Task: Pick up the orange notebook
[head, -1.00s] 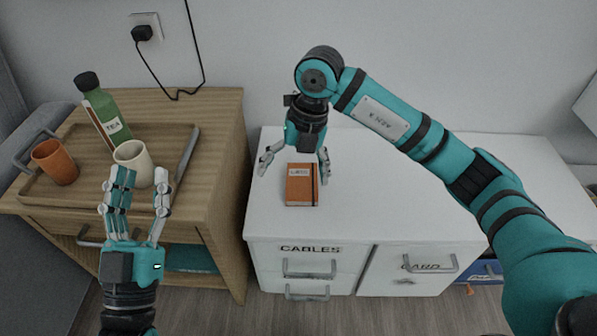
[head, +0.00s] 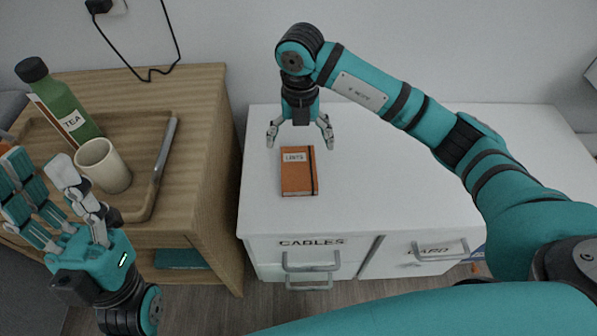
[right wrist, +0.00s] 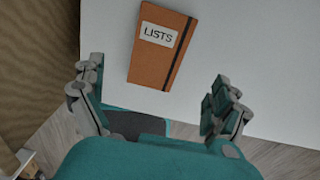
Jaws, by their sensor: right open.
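The orange notebook (head: 298,178), with a white label and a dark elastic band, lies flat on the white desk top, near its left part. My right gripper (head: 300,140) is open and empty just behind the notebook's far edge in the head view, with its fingers apart to either side. In the right wrist view the notebook (right wrist: 157,55) shows whole, its label reading LISTS, between and ahead of the open fingers. My left gripper (head: 40,170) has its fingers spread over the wooden cabinet's front left, and nothing shows in its grasp.
The wooden cabinet (head: 205,110) bears a tray (head: 155,118) with a green tea bottle (head: 68,112) and a cream cup (head: 104,165). An orange cup (head: 5,140) is cut off at the left edge. The white desk top (head: 400,190) is clear around the notebook.

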